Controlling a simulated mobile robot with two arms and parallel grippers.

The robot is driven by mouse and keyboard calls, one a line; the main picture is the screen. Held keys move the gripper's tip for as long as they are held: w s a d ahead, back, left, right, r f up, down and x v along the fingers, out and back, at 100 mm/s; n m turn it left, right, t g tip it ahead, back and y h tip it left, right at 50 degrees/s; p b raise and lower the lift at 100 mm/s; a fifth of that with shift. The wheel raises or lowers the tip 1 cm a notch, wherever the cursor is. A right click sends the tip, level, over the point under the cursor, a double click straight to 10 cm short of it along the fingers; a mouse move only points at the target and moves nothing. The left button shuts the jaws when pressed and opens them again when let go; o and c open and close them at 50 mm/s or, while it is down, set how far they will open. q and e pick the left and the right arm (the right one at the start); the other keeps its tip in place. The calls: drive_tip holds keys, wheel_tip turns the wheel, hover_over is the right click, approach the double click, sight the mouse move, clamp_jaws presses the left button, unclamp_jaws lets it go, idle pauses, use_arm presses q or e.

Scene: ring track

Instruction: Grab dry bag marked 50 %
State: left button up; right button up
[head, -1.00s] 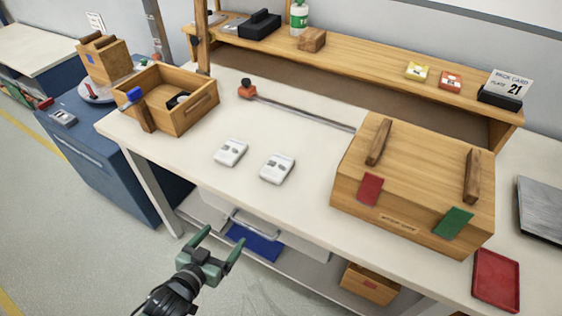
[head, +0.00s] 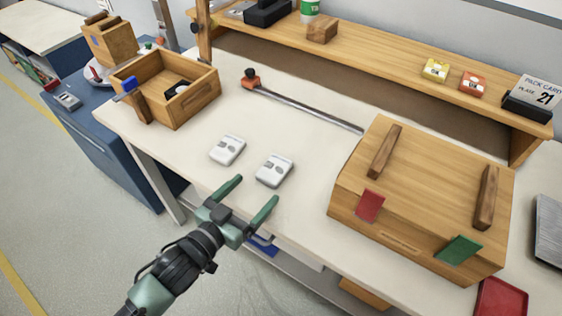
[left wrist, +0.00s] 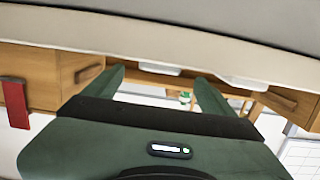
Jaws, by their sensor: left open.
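Two white packets with small grey markings lie flat on the white worktable: a left one (head: 227,149) and a right one (head: 274,170). The markings are too small to read, so I cannot tell which one says 50 %. My left gripper (head: 258,190) is open and empty, just in front of the packets at the table's front edge, its fingers pointing toward them. The left wrist view shows its two spread green fingers (left wrist: 159,78) and parts of the white packets (left wrist: 243,82) beyond. My right gripper is not in view.
An open wooden box (head: 190,112) stands at the left end of the table. A metal rod (head: 310,112) with an orange end lies behind the packets. A large wooden case (head: 435,180) with red and green tabs stands on the right. A shelf (head: 390,62) runs along the back.

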sight(264, 180)
use_arm(q)
drive_tip(key=shift+w+d, duration=0.3)
drive_tip(key=shift+w, duration=0.15)
drive_tip(key=shift+x, duration=0.8)
drive_tip(key=p+x, duration=0.1)
drive_tip(key=x, duration=0.2)
drive_tip(key=shift+w+d, duration=0.2)
drive_tip(key=shift+w, duration=0.05)
drive_tip(key=shift+w+d+f, duration=0.15)
drive_tip(key=shift+w+d, duration=0.15)
drive_tip(key=shift+w, duration=0.1)
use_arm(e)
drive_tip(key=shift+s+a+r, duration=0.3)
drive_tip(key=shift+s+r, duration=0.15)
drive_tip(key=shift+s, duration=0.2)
use_arm(q)
drive_tip(key=c, duration=1.4)
drive_tip(key=shift+c, duration=0.4)
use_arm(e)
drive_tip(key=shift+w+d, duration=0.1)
